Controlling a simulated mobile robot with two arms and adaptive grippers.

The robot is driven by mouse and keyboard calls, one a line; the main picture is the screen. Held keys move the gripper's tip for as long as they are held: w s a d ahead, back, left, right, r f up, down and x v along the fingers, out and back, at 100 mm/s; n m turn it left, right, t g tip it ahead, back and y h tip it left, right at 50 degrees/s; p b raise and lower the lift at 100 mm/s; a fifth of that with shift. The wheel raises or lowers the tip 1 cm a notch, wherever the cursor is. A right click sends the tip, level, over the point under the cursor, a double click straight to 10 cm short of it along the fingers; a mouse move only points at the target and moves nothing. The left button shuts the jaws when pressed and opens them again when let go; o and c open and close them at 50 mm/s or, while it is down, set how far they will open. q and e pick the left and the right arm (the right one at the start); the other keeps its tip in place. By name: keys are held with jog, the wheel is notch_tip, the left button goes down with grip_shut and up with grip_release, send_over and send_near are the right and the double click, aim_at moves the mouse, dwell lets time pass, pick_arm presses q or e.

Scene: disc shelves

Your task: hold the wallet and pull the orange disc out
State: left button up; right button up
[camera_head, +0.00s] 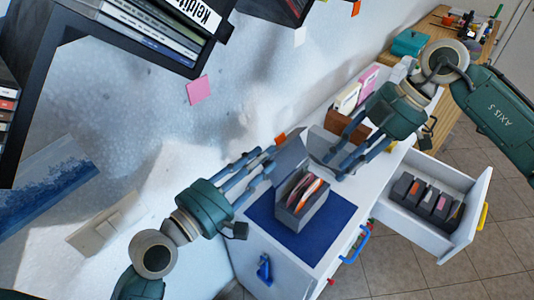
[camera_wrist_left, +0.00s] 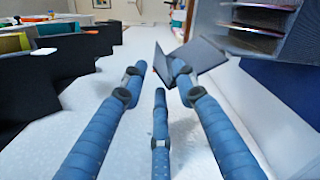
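The wallet (camera_head: 291,217) is a grey open box on a dark blue mat (camera_head: 336,242) on the white cabinet. Several discs stand in it, some white and one orange (camera_head: 313,187). A grey flap (camera_head: 290,153) rises at its back. My left gripper (camera_head: 270,160) is open, just left of the flap. In the left wrist view its spread fingers (camera_wrist_left: 160,80) show, the right one overlapping the flap (camera_wrist_left: 205,53); I cannot tell whether they touch. The wallet (camera_wrist_left: 262,42) is at upper right there. My right gripper (camera_head: 335,166) looks open and empty, right of the wallet.
An open drawer (camera_head: 465,232) with several dark holders juts out at right. A brown box (camera_head: 343,122) of sleeves stands behind the wallet. A wall shelf (camera_head: 140,40) hangs at upper left. A blue handle (camera_head: 355,243) is on the cabinet front.

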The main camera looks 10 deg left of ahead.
pick_arm(q)
jog(key=shift+x, duration=1.3)
grip_shut()
